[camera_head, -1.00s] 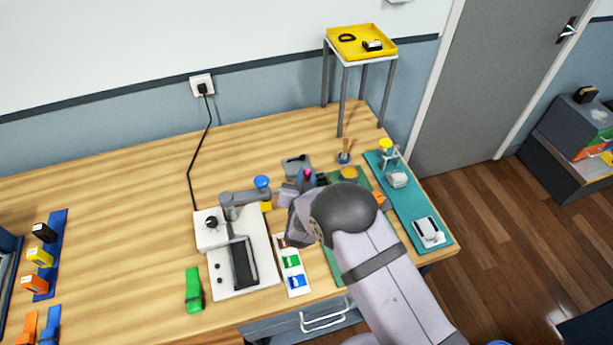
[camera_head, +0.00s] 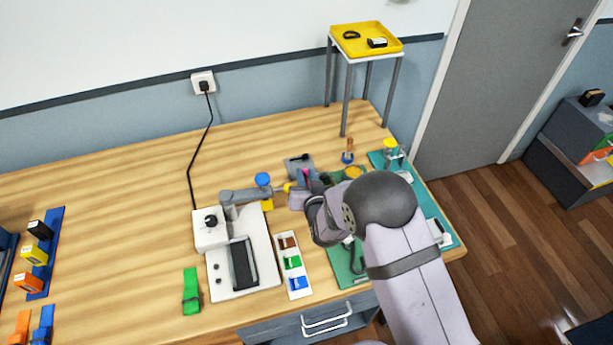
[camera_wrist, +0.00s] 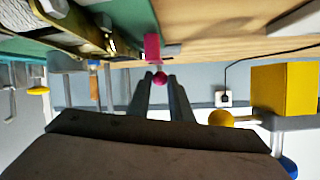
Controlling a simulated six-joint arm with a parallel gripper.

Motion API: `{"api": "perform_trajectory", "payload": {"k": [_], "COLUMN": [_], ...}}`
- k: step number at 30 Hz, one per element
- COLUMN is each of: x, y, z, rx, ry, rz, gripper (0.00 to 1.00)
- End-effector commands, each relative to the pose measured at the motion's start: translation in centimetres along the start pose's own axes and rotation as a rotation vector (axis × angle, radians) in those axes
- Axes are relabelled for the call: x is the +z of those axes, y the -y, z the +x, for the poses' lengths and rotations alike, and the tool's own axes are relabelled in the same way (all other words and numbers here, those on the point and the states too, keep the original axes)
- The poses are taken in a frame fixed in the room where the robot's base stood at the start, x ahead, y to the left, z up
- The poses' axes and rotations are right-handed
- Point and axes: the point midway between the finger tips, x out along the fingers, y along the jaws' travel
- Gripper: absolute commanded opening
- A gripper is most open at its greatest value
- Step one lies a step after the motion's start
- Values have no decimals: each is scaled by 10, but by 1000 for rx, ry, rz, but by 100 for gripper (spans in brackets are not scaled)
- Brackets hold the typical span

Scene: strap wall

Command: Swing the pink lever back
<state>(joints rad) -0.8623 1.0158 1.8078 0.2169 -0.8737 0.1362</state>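The pink lever shows in the wrist view as a pink block (camera_wrist: 152,47) with a magenta ball (camera_wrist: 160,78) near it. In the head view only a small bit of pink (camera_head: 306,173) shows, beside a grey base at the back of the bench. My gripper (camera_wrist: 160,80) has its two grey fingers apart, with the magenta ball between or just past their tips. A narrow gap seems to remain, so contact is unclear. In the head view my gripper (camera_head: 309,190) is partly hidden by my wrist, close to the pink bit.
A grey arm with a blue knob (camera_head: 263,179) and a yellow block (camera_wrist: 284,90) stands close by on the left. A white device (camera_head: 248,268) and a strip of coloured blocks (camera_head: 293,264) lie in front. A yellow-topped stand (camera_head: 366,40) rises behind.

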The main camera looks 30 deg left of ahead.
Motion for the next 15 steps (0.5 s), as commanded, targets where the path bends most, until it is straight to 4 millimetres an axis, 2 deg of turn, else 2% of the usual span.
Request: {"api": "perform_trajectory", "payload": {"k": [15], "x": [0], "y": [1], "z": [-5], "rx": [-1], "ry": [-1], "rz": [-1], "gripper": [26]}}
